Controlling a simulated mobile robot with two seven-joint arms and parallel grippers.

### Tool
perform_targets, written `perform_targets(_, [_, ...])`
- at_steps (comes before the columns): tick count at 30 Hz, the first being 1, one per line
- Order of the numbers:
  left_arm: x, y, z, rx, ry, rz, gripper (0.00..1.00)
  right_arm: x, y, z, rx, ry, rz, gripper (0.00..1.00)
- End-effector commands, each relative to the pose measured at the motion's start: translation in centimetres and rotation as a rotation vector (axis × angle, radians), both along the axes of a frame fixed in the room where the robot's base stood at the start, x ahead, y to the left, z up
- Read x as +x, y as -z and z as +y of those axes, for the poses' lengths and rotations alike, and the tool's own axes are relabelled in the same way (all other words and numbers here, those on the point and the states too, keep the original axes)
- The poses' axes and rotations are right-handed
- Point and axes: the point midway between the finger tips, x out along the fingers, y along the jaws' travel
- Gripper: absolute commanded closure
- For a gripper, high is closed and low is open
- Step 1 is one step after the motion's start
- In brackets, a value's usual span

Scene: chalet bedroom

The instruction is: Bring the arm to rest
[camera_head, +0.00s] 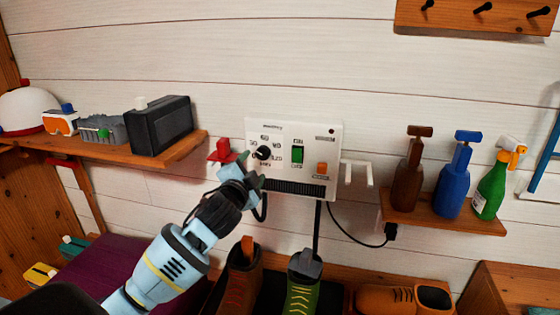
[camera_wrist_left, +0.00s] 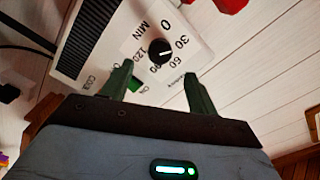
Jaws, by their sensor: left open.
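My left arm comes in from the lower left in the head view. Its gripper (camera_head: 250,170) is just in front of the lower left part of a white wall control box (camera_head: 285,125). The green fingers are apart with nothing between them, as the left wrist view (camera_wrist_left: 158,80) also shows. The box's black dial (camera_head: 263,152) is just above the fingers in the head view; in the wrist view the dial (camera_wrist_left: 160,50) lies beyond the fingertips, apparently clear of them. A green switch (camera_head: 297,154) and an orange button (camera_head: 322,168) are on the box. My right gripper is not in view.
A left shelf (camera_head: 180,150) holds a dark box (camera_head: 160,125), goggles (camera_head: 60,120) and a white helmet (camera_head: 28,108). Boots, including a green one (camera_head: 302,290), stand below the control box.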

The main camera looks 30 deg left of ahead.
Motion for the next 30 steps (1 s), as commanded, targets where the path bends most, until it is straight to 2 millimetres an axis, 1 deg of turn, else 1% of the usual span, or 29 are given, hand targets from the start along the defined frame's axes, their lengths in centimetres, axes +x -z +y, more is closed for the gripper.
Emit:
perform_targets(5, [0.0,0.1,0.0,-0.001,0.001,0.001,0.41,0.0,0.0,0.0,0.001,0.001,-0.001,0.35])
perform_targets(8, [-0.2,1.5,-0.5,-0.018,0.013,0.02,0.41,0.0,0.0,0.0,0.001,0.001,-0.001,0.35])
perform_targets(11, [-1.1,5.3,-1.8,-0.065,0.043,0.067,0.41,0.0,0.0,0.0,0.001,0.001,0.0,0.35])
perform_targets(12, [-1.7,7.3,-2.5,-0.095,0.059,0.094,0.41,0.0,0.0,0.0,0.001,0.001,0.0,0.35])
perform_targets(14, [-2.9,10.7,-3.7,-0.146,0.083,0.138,0.41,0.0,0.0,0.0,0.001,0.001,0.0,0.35])
perform_targets(15, [-3.8,13.0,-4.5,-0.183,0.099,0.168,0.41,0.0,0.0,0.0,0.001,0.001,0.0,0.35])
perform_targets(17, [-5.5,16.4,-5.8,-0.244,0.119,0.213,0.41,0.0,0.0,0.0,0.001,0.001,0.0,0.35])
perform_targets(18, [-6.8,18.6,-6.6,-0.285,0.13,0.242,0.41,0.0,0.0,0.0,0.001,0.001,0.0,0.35])
perform_targets(20, [-8.9,21.7,-7.9,-0.349,0.144,0.286,0.41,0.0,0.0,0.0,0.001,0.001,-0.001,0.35])
perform_targets(21, [-10.4,23.7,-8.7,-0.392,0.15,0.314,0.41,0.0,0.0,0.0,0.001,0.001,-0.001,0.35])
perform_targets(23, [-12.8,26.5,-9.9,-0.458,0.155,0.357,0.41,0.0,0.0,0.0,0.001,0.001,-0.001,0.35])
perform_targets(24, [-14.5,28.3,-10.7,-0.505,0.156,0.384,0.41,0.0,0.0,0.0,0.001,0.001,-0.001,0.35])
perform_targets(26, [-17.3,30.8,-11.8,-0.575,0.151,0.425,0.41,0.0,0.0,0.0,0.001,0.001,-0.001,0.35])
perform_targets(27, [-19.3,32.4,-12.6,-0.624,0.146,0.452,0.41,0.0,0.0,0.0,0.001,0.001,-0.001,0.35])
perform_targets(29, [-22.4,34.5,-13.7,-0.696,0.132,0.49,0.41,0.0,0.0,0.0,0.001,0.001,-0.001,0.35])
perform_targets(30, [-24.5,35.8,-14.4,-0.744,0.119,0.515,0.41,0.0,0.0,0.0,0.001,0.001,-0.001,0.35])
